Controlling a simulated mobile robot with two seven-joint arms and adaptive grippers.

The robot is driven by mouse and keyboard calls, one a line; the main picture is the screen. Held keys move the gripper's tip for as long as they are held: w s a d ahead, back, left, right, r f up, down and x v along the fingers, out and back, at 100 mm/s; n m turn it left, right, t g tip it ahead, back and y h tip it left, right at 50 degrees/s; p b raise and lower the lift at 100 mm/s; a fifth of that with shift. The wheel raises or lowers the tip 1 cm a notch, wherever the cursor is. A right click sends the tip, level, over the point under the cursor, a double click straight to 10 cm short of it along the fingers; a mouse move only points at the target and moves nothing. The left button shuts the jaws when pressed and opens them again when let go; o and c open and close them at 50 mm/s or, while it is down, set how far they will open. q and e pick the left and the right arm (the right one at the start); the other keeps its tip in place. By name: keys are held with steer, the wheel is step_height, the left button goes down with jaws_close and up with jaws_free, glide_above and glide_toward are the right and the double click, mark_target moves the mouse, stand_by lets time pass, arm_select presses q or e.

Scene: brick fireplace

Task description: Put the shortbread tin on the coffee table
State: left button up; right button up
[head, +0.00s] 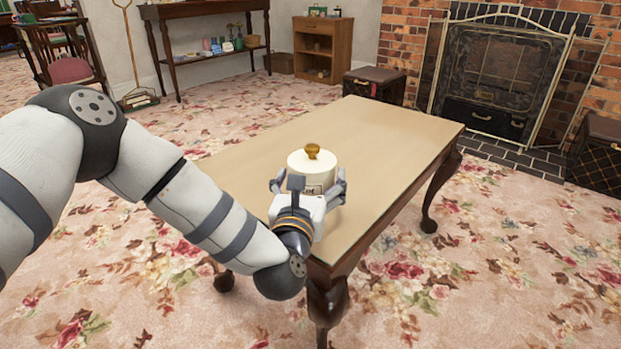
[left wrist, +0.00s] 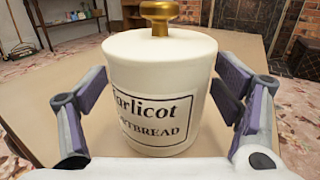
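The shortbread tin (head: 312,168) is a white cylinder with a gold knob on its lid. Its framed black lettering faces my left wrist camera, where the tin (left wrist: 160,75) stands upright and centred. The tin is over the near end of the coffee table (head: 385,150), a tan top on dark curved legs. My gripper hides the tin's base in the head view, so I cannot tell whether it rests on the top. My right gripper is not in view.
The rest of the tabletop is clear. A dark chest (head: 375,84) stands behind the table, near the brick fireplace (head: 500,75). Another dark box (head: 597,155) is at the right. A side table (head: 205,10) and wooden cabinet (head: 322,47) line the back wall. Floral carpet surrounds the table.

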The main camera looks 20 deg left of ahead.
arm_select(q)
steer(key=shift+r, duration=0.1)
steer(key=shift+s+r, duration=0.15)
steer(key=shift+s, duration=0.2)
steer(key=s+d+p, duration=0.2)
steer(key=s+p, duration=0.1)
steer(key=s, duration=0.8)
steer(key=shift+p, duration=0.3)
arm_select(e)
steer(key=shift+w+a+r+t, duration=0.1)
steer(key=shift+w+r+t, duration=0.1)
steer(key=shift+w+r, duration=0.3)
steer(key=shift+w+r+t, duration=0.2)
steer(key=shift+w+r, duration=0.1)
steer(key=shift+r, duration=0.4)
arm_select(q)
steer(key=shift+s, duration=0.1)
